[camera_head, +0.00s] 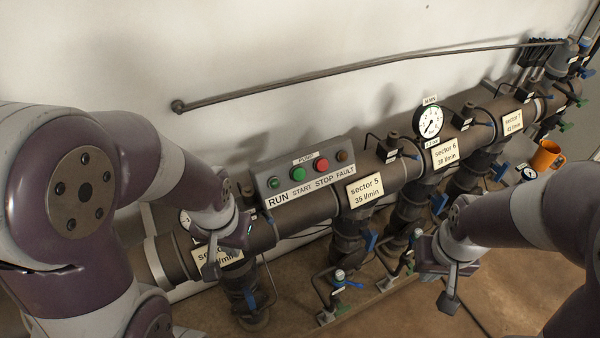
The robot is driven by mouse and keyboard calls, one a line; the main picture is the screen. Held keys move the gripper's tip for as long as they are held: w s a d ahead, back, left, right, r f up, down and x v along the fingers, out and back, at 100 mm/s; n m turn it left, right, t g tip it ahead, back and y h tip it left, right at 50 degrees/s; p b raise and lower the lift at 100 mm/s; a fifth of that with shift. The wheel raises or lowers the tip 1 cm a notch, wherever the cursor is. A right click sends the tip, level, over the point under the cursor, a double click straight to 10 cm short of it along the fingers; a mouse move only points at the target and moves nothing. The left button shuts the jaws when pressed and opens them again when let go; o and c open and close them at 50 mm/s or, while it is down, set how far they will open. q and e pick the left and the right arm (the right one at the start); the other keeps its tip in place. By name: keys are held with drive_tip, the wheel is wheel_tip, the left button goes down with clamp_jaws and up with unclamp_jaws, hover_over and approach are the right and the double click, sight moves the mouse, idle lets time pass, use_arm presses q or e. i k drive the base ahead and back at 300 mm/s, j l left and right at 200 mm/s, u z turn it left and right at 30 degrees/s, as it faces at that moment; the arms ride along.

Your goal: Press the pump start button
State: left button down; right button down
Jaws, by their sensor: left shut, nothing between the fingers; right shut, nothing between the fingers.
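The pump box (308,172) is a grey panel mounted above the manifold pipe, marked PUMP, with RUN, START, STOP and FAULT labels. The green start button (299,174) is second from the left, between a small green run lamp (274,182) and the red stop button (322,165). A dull brown fault lamp (342,156) is at the right end. My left gripper (213,268) is shut and empty, left of and below the box, in front of a partly covered sector label. My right gripper (450,300) is shut and empty, low and right of the box, apart from it.
The thick manifold pipe (402,172) runs from lower left to upper right, with valves and sector labels. A MAIN gauge (429,122) stands on it. A thin rod (330,76) crosses the wall above.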

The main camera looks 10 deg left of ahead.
sight(299, 174)
drive_tip(key=i+l+u, duration=0.1)
drive_tip(key=l+u, duration=1.1)
